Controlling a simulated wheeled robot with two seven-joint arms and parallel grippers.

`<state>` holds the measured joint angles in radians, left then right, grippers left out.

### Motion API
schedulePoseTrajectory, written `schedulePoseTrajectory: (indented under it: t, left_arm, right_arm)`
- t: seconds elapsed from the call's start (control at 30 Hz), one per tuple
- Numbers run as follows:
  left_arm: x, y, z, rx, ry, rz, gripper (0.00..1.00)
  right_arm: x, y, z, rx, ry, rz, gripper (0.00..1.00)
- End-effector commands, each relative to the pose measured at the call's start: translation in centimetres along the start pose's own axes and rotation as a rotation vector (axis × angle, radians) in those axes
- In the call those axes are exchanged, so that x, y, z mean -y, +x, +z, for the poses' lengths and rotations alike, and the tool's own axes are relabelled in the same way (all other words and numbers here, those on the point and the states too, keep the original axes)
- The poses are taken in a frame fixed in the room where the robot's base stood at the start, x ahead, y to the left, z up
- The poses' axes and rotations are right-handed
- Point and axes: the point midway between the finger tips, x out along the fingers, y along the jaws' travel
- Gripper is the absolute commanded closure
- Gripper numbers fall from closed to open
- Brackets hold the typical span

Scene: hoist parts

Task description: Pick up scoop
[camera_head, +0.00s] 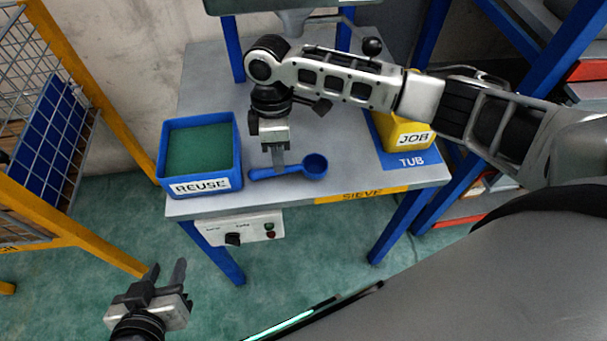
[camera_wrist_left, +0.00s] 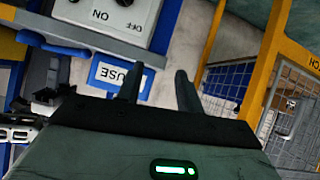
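The blue scoop (camera_head: 315,165) lies on the grey table near its front edge, bowl to the right and handle to the left. My right gripper (camera_head: 279,168) points down over the scoop's handle, its fingers overlapping the handle in the head view. The fingers are seen edge-on, so I cannot tell whether they are closed on it. My left gripper (camera_head: 166,270) is low in front of the table, away from the scoop, with its fingers apart and nothing between them. The left wrist view also shows this open left gripper (camera_wrist_left: 157,84).
A blue REUSE bin (camera_head: 238,150) with green contents stands left of the scoop. A yellow JOB tub (camera_head: 408,133) is at the right, partly behind my right arm. A control box (camera_head: 240,230) hangs under the table edge. A yellow-framed mesh cage (camera_head: 75,80) stands at left.

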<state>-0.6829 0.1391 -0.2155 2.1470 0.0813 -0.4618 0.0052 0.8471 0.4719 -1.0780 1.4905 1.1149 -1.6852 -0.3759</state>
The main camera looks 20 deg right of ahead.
Motion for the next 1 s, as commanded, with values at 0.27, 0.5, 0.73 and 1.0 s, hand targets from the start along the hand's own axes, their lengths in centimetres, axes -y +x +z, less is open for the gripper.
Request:
schedulePoseTrajectory:
  t: [0.27, 0.5, 0.73, 1.0]
  left_arm:
    - [-0.1, 1.1, 1.2, -0.036, -0.025, 0.016, 0.64]
    - [-0.2, 0.7, 0.9, -0.039, -0.029, 0.018, 0.64]
    - [-0.2, 0.7, 0.8, -0.040, -0.028, 0.017, 0.64]
    - [-0.2, 0.6, 0.7, -0.038, -0.027, 0.017, 0.64]
  right_arm:
    - [0.0, 3.1, -0.1, 0.001, -0.001, 0.002, 0.73]
    - [0.1, 3.0, -0.1, 0.001, 0.000, 0.002, 0.73]
    - [0.1, 3.0, -0.1, 0.001, 0.000, 0.001, 0.73]
    - [0.0, 3.3, -0.1, 0.001, -0.001, 0.001, 0.79]
